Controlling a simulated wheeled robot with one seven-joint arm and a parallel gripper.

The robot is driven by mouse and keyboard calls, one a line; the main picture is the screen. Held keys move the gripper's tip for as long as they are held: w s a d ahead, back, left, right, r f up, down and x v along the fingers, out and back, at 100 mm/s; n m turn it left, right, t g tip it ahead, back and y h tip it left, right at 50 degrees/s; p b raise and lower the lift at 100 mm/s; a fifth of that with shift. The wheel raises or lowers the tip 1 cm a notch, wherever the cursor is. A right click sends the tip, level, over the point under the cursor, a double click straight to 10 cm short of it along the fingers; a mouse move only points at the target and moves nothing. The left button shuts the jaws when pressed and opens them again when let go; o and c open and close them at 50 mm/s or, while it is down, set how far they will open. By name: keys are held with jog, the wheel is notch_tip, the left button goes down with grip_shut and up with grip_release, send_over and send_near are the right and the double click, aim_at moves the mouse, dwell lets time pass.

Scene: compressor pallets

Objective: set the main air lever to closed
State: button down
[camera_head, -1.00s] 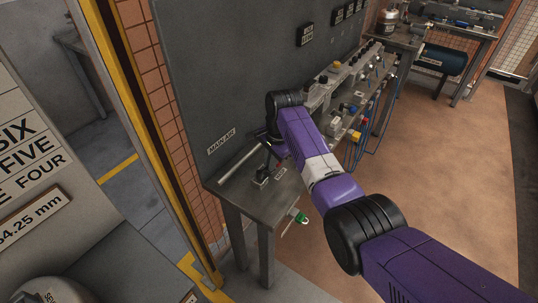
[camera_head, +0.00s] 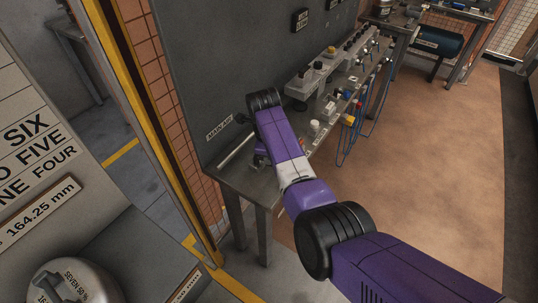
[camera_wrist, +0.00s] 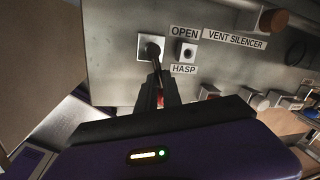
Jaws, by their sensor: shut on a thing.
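The main air lever (camera_wrist: 152,50) shows in the wrist view as a dark handle on a pale square plate, beside the OPEN label (camera_wrist: 184,32). My gripper (camera_wrist: 158,82) is shut on the lever, its dark fingers reaching up to it from below. A bit of red shows between the fingers. The fingers hide much of the handle, so I cannot tell its exact angle. In the head view the MAIN AIR label (camera_head: 219,128) is on the grey panel above the bench's near end, and my arm covers the lever there.
A small square fitting (camera_wrist: 187,53) sits right of the lever, above the HASP label (camera_wrist: 183,69). The VENT SILENCER label (camera_wrist: 235,38) is further right. A silver pipe (camera_head: 237,150) lies near the bench's left end. Valves and blue hoses (camera_head: 352,140) fill the bench further back.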

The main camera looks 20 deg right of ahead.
jog(key=shift+s+a+m+g+h+b, duration=0.1)
jog(key=shift+s+a+m+b, duration=0.1)
jog(key=shift+m, duration=0.5)
jog(key=shift+s+a+m+g+h+b, duration=0.15)
jog(key=shift+a+m+b, duration=0.1)
jog(key=shift+m, duration=0.45)
jog(key=shift+s+a+m+g+h+b, duration=0.1)
jog(key=shift+s+a+m+b, duration=0.1)
jog(key=shift+m, duration=0.5)
jog(key=c, duration=1.5)
grip_release()
notch_tip(320, 180, up, 8)
jog(key=a, duration=0.1)
jog(key=shift+s+a+f+b, duration=0.15)
jog(key=shift+s+b, duration=0.25)
